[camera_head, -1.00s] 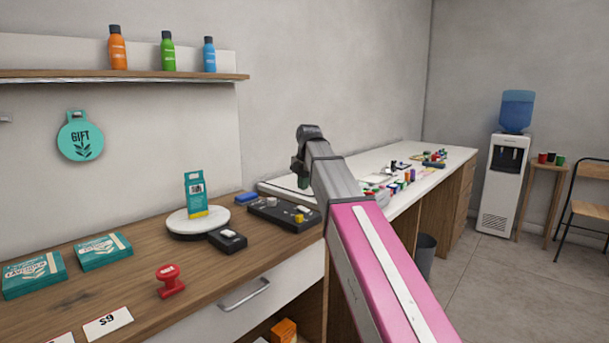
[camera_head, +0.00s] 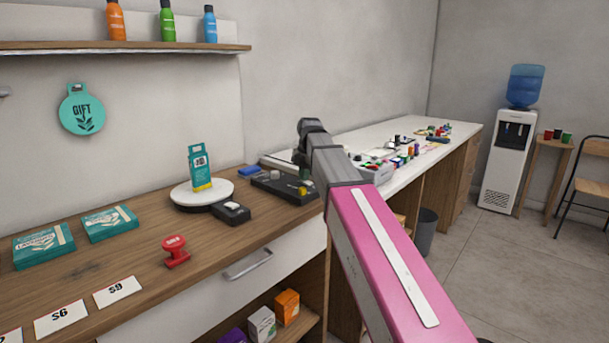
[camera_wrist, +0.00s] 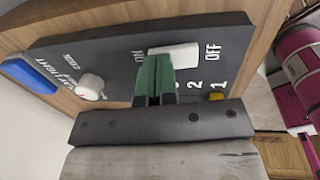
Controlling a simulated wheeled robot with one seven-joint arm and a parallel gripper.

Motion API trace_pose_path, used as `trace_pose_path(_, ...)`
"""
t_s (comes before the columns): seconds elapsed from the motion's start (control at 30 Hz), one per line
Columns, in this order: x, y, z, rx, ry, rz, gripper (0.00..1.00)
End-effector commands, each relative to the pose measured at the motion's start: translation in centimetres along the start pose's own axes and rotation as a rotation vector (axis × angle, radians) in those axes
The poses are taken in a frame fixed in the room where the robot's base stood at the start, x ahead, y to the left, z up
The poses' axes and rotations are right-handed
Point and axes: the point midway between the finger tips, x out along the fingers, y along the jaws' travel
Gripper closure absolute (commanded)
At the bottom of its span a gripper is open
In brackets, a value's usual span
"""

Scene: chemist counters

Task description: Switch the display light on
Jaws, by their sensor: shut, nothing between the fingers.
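The black control panel (camera_head: 268,184) lies on the wooden counter, partly hidden behind my arm in the head view. In the wrist view, the panel (camera_wrist: 120,45) carries a white rocker switch (camera_wrist: 178,55) between ON and OFF lettering, a white round knob (camera_wrist: 91,87) and a yellow button (camera_wrist: 216,96). Some lettering reads LIGHT; the rest is hard to read. My gripper (camera_wrist: 153,72) has its green fingers together and empty, over the panel by the rocker's ON end. I cannot tell whether they touch it. A small black box (camera_head: 232,213) with a white switch sits beside the round display stand (camera_head: 178,196).
A teal carton (camera_head: 199,168) stands on the display stand. A blue object (camera_wrist: 28,75) lies by the panel. A red stamp (camera_head: 175,251), teal boxes (camera_head: 110,223) and price cards (camera_head: 117,291) occupy the counter's left part. A white counter (camera_head: 385,147) with small items lies beyond.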

Motion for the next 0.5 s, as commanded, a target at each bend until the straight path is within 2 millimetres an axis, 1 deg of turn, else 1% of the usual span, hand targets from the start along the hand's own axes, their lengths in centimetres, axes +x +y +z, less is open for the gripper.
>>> trace_pose_path(0.07,0.39,0.11,-0.01,0.0,0.0,-0.001,1.0)
trace_pose_path(0.33,0.35,-0.04,-0.02,0.0,0.0,-0.001,1.0)
trace_pose_path(0.5,0.18,-0.61,-0.05,0.001,0.0,-0.003,1.0)
